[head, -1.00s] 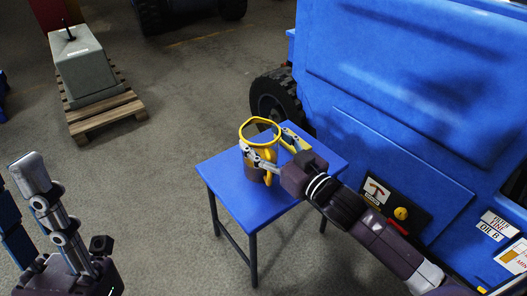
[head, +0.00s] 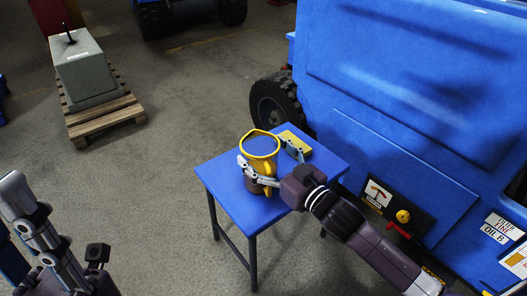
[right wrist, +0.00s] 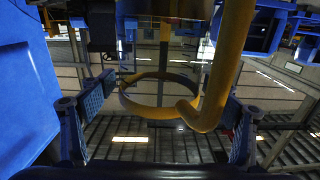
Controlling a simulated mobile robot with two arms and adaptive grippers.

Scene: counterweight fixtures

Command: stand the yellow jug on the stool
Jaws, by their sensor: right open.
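The yellow jug (head: 261,146), with a yellow rim, a yellow handle and a darker lower part, stands upright on the blue stool (head: 226,189) in the head view. My right gripper (head: 270,163) is open at the jug, one finger in front of its left side and the other to its right. In the right wrist view the jug's handle (right wrist: 232,62) runs down between the two spread fingers, apart from both. My left gripper (head: 60,225) is at the lower left, its fingers apart, empty and far from the stool.
A flat yellow item (head: 296,138) lies at the stool's back, behind a right finger. A large blue machine (head: 410,110) with a black wheel (head: 275,103) stands close behind and right of the stool. A grey block (head: 88,72) sits on a wooden pallet (head: 105,118). Floor left of the stool is clear.

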